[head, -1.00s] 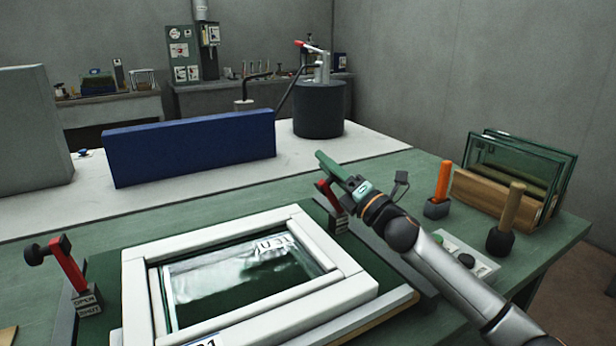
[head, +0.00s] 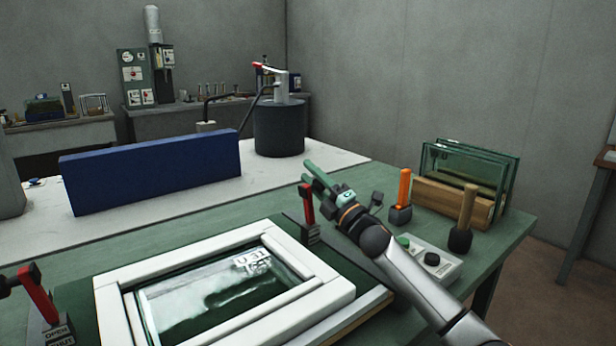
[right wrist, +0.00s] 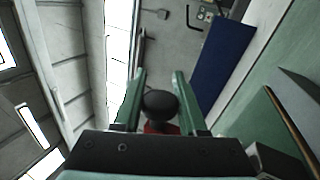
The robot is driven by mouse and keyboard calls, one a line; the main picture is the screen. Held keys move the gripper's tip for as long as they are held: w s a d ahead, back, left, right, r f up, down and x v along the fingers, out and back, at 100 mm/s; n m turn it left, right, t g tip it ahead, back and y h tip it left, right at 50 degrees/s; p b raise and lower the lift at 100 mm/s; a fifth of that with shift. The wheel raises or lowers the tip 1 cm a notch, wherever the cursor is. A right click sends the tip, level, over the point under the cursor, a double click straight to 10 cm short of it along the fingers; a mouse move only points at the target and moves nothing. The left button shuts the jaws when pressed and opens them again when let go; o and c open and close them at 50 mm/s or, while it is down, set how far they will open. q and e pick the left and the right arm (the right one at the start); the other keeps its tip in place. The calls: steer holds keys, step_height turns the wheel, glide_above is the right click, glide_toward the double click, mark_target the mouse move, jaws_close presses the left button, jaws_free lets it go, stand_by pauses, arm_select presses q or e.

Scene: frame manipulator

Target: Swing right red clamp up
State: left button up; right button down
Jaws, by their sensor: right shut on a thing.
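The right red clamp (head: 308,204) stands nearly upright on its small base (head: 311,235) at the right back corner of the white frame (head: 330,292). My right gripper (head: 310,174) is at the top of this clamp and shut on it, its green fingers hiding the knob in the head view. In the right wrist view the clamp's black knob (right wrist: 160,103) sits between the two fingers, with a bit of red arm below it. The left red clamp (head: 38,293) stands at the left of the frame, its base marked OPEN and SHUT. My left gripper is not in view.
An orange-handled tool (head: 404,188), a wooden-handled tool (head: 467,210) and a button box (head: 432,262) stand right of my right arm. Glass panes (head: 465,170) stand in a wooden rack behind them. A blue panel (head: 150,177) stands across the back.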

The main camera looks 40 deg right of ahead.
steer(key=shift+d+f+m, duration=0.1)
steer(key=shift+d+m, duration=0.05)
steer(key=shift+m, duration=0.25)
steer(key=shift+c, duration=2.2)
jaws_free()
steer(key=shift+s+f, duration=0.35)
steer(key=shift+s, duration=0.25)
steer(key=v, duration=1.1)
steer(key=shift+s, duration=0.1)
